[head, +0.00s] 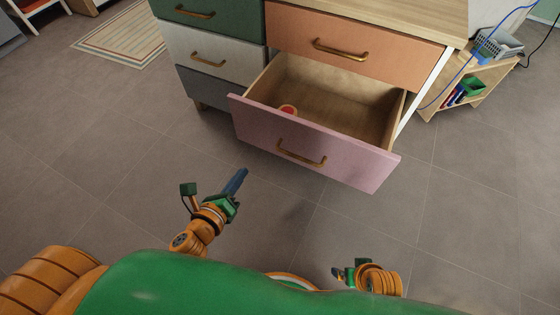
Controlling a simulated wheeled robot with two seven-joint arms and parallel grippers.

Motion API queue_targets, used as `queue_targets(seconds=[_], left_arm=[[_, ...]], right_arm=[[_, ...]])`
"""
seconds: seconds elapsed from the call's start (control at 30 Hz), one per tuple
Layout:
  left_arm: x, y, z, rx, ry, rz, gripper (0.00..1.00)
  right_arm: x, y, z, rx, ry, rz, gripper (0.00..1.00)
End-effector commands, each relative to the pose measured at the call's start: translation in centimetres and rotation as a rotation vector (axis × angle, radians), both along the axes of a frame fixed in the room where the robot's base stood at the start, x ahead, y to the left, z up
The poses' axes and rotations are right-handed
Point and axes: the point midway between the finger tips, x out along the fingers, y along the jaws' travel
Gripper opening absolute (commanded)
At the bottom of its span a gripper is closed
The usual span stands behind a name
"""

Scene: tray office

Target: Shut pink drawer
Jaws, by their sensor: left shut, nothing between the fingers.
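The pink drawer (345,163) is pulled well out of the cabinet, below the orange drawer. Its brass handle (301,153) is on the front panel. A small red and white round thing (288,110) lies inside near the left wall. My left gripper (237,180) is shut and empty, in front of and just below the left part of the pink panel, apart from it. My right gripper (339,273) is low near my body, far from the drawer; its fingers are small and partly hidden, so their state is unclear.
The orange drawer (392,54), green drawer (233,29), white drawer (222,60) and grey drawer (205,92) are shut. A low wooden shelf (485,83) with a grey basket and cables stands at right. A striped rug (120,38) lies at back left. The tiled floor in front is clear.

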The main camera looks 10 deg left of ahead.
Motion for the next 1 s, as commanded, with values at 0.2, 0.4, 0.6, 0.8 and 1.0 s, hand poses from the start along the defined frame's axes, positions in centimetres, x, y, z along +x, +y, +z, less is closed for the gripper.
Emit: queue_targets(seconds=[0.2, 0.4, 0.6, 0.8, 1.0], left_arm=[[0.2, -3.1, 3.1, 0.5, -0.407, -0.208, 0.0], [1.2, -3.8, 5.6, 0.578, -0.472, -0.221, 0.0], [5.3, -4.9, 5.7, 0.577, -0.472, -0.22, 0.0], [9.5, -6.0, 5.4, 0.575, -0.469, -0.219, 0.0], [12.5, -6.8, 5.2, 0.573, -0.466, -0.22, 0.0]], right_arm=[[1.3, 0.1, -4.1, 0.006, -0.037, -0.007, 1.0], [1.3, 0.1, -3.3, 0.004, -0.034, -0.007, 1.0], [1.1, 0.0, -4.4, 0.002, -0.027, -0.006, 1.0], [1.3, 0.0, -4.2, 0.003, -0.032, -0.006, 1.0], [1.4, 0.1, -2.8, 0.006, -0.044, -0.007, 1.0]])
